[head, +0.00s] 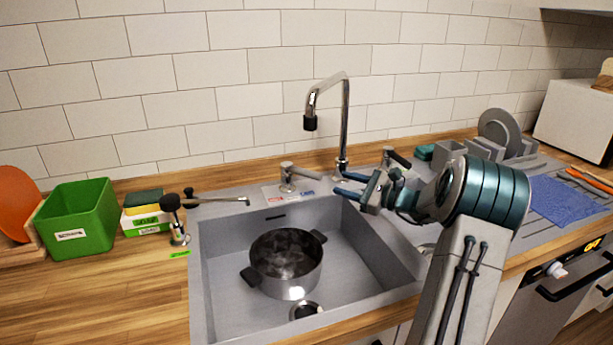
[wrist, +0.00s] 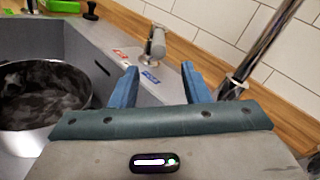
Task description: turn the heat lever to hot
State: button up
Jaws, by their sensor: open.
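The heat lever (head: 302,173) is a short grey handle on a chrome post, on the sink's back deck left of the tall tap. Its plate (head: 271,196) carries a red mark on the left and a blue mark on the right. The handle points right, toward the blue side. In the wrist view the lever (wrist: 158,42) stands beyond the fingers, roughly between them. My gripper (head: 341,185) is open and empty, to the right of the lever and apart from it. Both blue fingertips show in the wrist view (wrist: 159,70).
The tall chrome tap (head: 345,115) rises close behind my gripper. A second dark-handled lever (head: 397,158) stands right of the tap. A steel pot (head: 286,262) sits in the sink (head: 225,300). A black-knobbed tool (head: 175,215) and green bin (head: 77,220) stand left.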

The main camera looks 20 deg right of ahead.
aim_at(292, 169)
jog(key=p+x, duration=0.1)
jog(key=x, duration=1.2)
jog(key=shift+s, duration=0.1)
jog(key=shift+c, duration=0.3)
grip_shut()
